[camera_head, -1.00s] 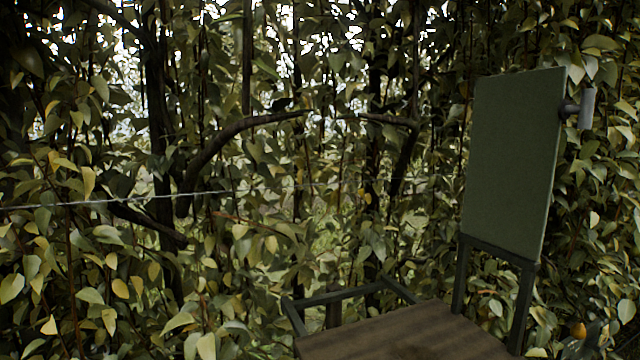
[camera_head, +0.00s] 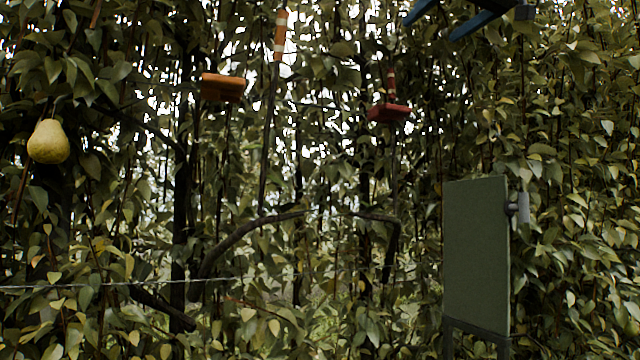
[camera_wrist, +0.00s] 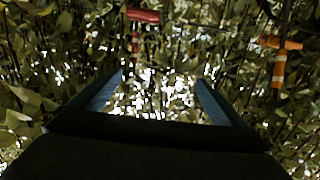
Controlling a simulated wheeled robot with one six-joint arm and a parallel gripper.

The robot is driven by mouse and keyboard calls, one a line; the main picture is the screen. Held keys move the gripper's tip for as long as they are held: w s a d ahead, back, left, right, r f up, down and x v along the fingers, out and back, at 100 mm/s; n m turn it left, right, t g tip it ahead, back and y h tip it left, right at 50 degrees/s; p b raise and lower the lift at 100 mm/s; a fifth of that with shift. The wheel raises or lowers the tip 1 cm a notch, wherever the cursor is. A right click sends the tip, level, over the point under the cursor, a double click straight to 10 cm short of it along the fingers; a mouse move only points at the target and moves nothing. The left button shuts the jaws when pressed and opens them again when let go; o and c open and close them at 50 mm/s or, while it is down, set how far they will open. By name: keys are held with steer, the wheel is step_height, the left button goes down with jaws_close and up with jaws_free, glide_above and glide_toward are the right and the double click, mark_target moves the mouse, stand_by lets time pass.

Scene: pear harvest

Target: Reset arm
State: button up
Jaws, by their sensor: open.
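My gripper (camera_head: 432,28) shows at the top right of the head view, cut off by the top edge. Its two blue fingers are spread, high above the green panel. In the wrist view my gripper (camera_wrist: 160,77) is open, with nothing between its fingers; only leaves and bright gaps show beyond them.
A yellow-green pear (camera_head: 48,142) hangs at the left. An orange block (camera_head: 224,87), an orange-and-white striped piece (camera_head: 280,35) and a red block (camera_head: 389,112) are among the branches. A green panel (camera_head: 476,250) stands at the lower right. A thin wire (camera_head: 120,283) crosses the left.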

steer(key=w+d+f+m+g+h, duration=0.15)
steer(key=w+f, duration=0.25)
steer(key=f, duration=0.7)
steer(key=w+f+m+g+h, duration=0.15)
steer(key=w+f, duration=0.25)
steer(key=f, duration=0.6)
steer(key=w+d+f+m+g+h, duration=0.15)
steer(key=w+f, duration=0.25)
steer(key=f, duration=0.7)
steer(key=s+a+f+m+g, duration=0.1)
steer(key=s+a+f+g, duration=0.1)
steer(key=f, duration=1)
steer(key=s+a+f+m+g, duration=0.1)
steer(key=s+f+g, duration=0.1)
steer(key=f, duration=0.9)
steer(key=s+a+f+n+g+h, duration=0.1)
steer(key=s+a+f+g, duration=0.2)
steer(key=s+f, duration=1.1)
steer(key=s+a+f+n+g+h, duration=0.1)
steer(key=s+a+f+g, duration=0.2)
steer(key=s+f, duration=1.1)
steer(key=w+f+b, duration=0.1)
steer(key=f+b, duration=0.4)
steer(key=f, duration=0.2)
steer(key=w+f+g+b, duration=0.1)
steer(key=w+f+b, duration=0.1)
steer(key=f+b, duration=0.3)
step_height(320, 180, down, 3)
steer(key=shift+w+f, duration=0.2)
steer(key=shift+w, duration=0.05)
